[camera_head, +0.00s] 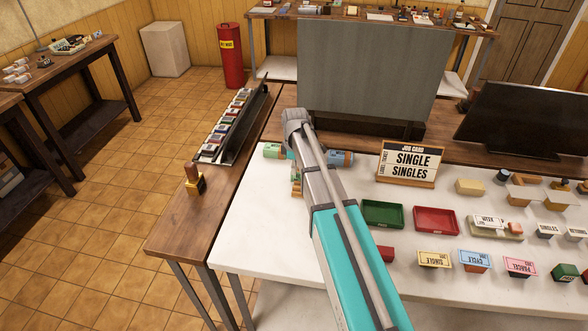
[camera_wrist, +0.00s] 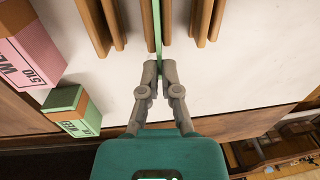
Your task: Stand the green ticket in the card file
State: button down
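The green ticket (camera_wrist: 157,28) shows edge-on as a thin upright green strip in the wrist view. My gripper (camera_wrist: 159,66) is shut on its near end, with the fingertips close together on either side. The card file (camera_wrist: 205,22) shows as several wooden bars at the top of the wrist view. The ticket lies between the two middle bars; I cannot tell how deep it sits or whether it touches them. In the head view my arm hides the gripper and the ticket, and a bit of wood, perhaps the card file (camera_head: 297,189), shows beside the arm.
A pink box (camera_wrist: 30,50) and a green box (camera_wrist: 72,112) stand left of the gripper in the wrist view. On the white table are a green tray (camera_head: 383,214), a red tray (camera_head: 436,220) and a job card sign (camera_head: 408,163). A stamp (camera_head: 194,180) stands at the left.

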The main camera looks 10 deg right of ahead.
jog(key=c, duration=0.7)
grip_release()
jog(key=o, duration=0.5)
jog(key=shift+c, duration=0.2)
jog(key=shift+r+p, duration=3.5)
